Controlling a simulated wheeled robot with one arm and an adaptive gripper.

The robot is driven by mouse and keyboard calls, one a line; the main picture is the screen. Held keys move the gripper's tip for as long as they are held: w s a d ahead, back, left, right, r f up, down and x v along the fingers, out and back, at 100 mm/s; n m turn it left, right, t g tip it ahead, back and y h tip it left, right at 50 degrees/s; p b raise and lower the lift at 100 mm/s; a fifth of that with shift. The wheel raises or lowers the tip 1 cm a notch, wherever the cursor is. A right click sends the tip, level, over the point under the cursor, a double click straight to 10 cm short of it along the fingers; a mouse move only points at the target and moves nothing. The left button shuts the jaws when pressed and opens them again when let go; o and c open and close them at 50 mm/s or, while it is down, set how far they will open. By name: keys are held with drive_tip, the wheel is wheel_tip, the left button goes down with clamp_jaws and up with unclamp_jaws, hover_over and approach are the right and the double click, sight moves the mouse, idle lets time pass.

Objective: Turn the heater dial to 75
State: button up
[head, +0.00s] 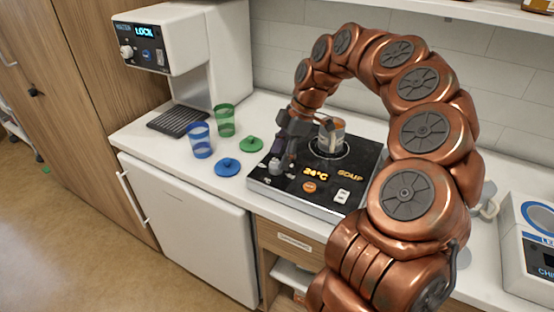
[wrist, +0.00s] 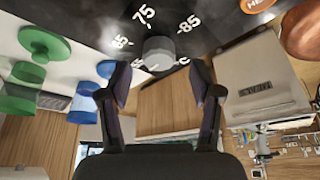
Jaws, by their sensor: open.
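The heater (head: 258,182) is a black-topped unit on the counter, its display reading 24°C and SOUP. Its grey dial (head: 276,167) is at the front left corner, partly hidden by my gripper (head: 284,152). In the wrist view the dial (wrist: 158,50) shows between and just beyond the fingertips of my gripper (wrist: 162,72). The fingers are apart, with no clear contact on the dial. I cannot tell where the dial's pointer sits.
A pot (head: 331,136) with orange contents stands on the heater's ring. An orange button (head: 309,187) and a white switch (head: 342,196) are right of the dial. A blue cup (head: 200,140), green cup (head: 225,120), blue lid (head: 228,167) and green lid (head: 251,144) stand left, near a water dispenser (head: 180,45).

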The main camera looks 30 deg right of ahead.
sight(276, 167)
drive_tip(key=shift+x, duration=1.3)
drive_tip(key=c, duration=1.1)
drive_tip(key=shift+c, duration=0.2)
